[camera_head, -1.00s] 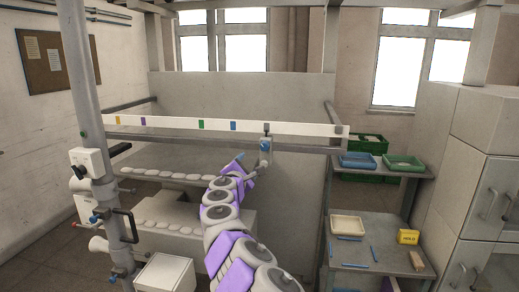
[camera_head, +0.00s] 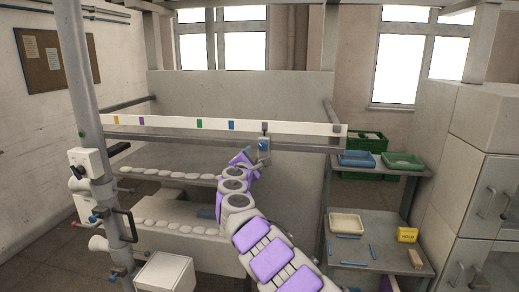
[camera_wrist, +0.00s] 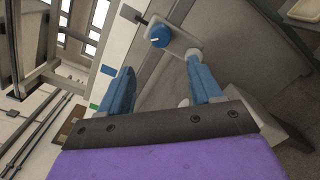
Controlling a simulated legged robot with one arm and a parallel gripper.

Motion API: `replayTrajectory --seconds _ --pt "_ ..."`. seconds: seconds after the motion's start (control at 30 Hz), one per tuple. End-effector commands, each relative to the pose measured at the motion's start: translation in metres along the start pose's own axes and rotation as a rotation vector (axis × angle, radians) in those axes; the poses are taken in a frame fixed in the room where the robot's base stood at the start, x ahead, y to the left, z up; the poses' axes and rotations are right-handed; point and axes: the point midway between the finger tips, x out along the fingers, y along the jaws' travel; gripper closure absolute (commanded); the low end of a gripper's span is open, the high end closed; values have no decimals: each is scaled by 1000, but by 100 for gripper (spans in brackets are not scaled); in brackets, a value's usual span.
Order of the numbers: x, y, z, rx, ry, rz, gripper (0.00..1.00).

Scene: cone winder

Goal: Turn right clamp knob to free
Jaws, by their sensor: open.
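The clamp knob is a round blue knob (camera_wrist: 159,36) with a white line on its face. It sits on a grey clamp block (camera_wrist: 182,42) in the wrist view, ahead of my fingertips. In the head view the knob (camera_head: 263,145) shows on the clamp hanging from the right part of the white rail (camera_head: 185,125). My gripper (camera_wrist: 160,68) is open and empty. Its two blue fingers are spread to either side below the knob, apart from it. In the head view my arm reaches up from the bottom right, with its end just left of the clamp.
The white rail carries several coloured marks. Below it is a row of pale rounded parts (camera_head: 165,174). A grey post (camera_head: 82,100) with a white box stands at left. Shelves with a blue tray (camera_head: 357,159) and a yellow block (camera_head: 407,235) stand at right, beside grey cabinets.

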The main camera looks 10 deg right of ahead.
Motion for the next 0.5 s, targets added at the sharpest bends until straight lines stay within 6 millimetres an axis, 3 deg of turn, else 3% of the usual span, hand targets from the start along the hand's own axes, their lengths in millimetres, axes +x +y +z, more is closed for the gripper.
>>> replayTrajectory --seconds 0.5 --pt "36 4 -2 4 3 2 36"
